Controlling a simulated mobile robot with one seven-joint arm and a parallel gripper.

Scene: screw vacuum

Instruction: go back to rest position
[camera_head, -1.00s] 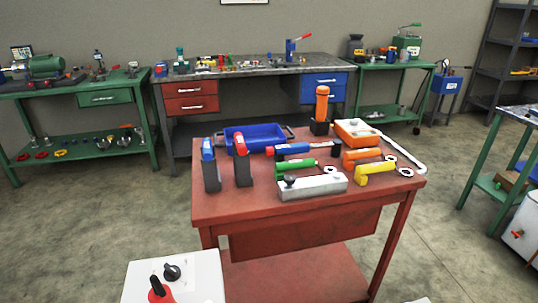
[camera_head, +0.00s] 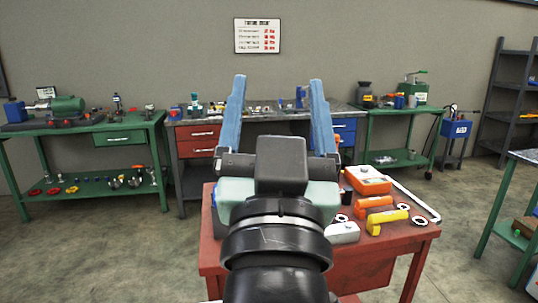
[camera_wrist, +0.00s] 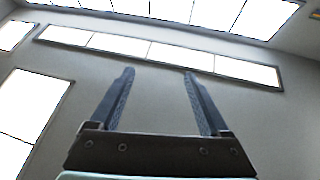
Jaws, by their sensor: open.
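My gripper (camera_head: 276,82) is raised in front of the head camera, with its two blue fingers pointing up and spread wide apart. It is open and empty. In the wrist view the fingers (camera_wrist: 159,74) stand apart with only a wall and bright window panels beyond them. My arm and gripper hide the left and middle of the red table (camera_head: 405,237) and most of what lies there.
Green benches (camera_head: 95,139) and a dark shelf (camera_head: 512,100) stand behind. Floor is clear at left.

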